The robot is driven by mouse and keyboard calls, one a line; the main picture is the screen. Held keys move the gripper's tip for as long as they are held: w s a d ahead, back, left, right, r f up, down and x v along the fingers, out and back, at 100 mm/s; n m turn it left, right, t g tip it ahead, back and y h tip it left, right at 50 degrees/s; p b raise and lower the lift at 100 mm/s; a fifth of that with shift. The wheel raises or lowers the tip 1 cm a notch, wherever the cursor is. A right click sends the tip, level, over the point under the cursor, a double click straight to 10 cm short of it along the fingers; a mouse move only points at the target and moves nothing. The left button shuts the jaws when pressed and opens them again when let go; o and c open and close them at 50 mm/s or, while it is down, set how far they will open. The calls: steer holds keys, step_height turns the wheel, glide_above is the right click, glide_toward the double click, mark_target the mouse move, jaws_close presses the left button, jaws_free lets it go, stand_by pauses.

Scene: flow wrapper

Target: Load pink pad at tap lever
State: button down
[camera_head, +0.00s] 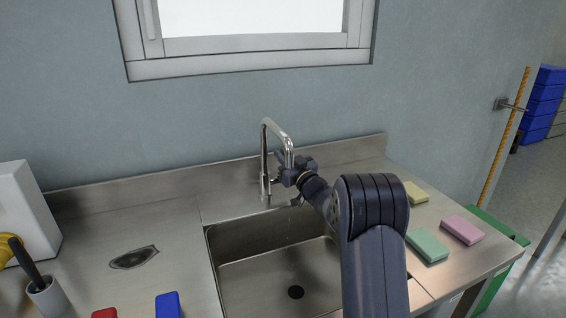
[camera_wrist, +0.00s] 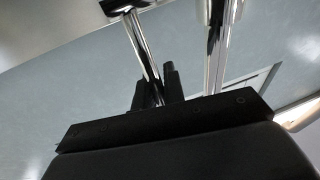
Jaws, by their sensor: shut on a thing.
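The pink pad (camera_head: 462,230) lies flat on the steel counter right of the sink, beside a green pad (camera_head: 428,246). The chrome tap (camera_head: 264,150) stands behind the sink. My gripper (camera_head: 281,178) is at the tap, well away from the pink pad. In the wrist view the slim chrome tap lever (camera_wrist: 143,50) runs down between the two dark fingers of my gripper (camera_wrist: 157,92), which is shut on it. The tap's thicker chrome pipe (camera_wrist: 216,45) stands to the right there. In the head view my wrist partly hides the lever.
The sink basin (camera_head: 265,275) lies below the tap, with a faint thin line under the spout, perhaps water. A yellow pad (camera_head: 415,192) lies behind the green one. A blue block (camera_head: 168,305) and a red block (camera_head: 104,313) are at the front left. A grey cup (camera_head: 47,297) stands far left.

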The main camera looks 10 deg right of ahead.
steer(key=c, duration=1.5)
jaws_free()
steer(key=b+v, duration=0.1)
steer(key=v, duration=0.9)
steer(key=shift+s+d, duration=0.15)
steer(key=shift+s, duration=0.2)
steer(key=p+x, duration=0.1)
steer(key=x, duration=1)
steer(key=shift+p, duration=0.5)
steer(key=shift+f, duration=0.1)
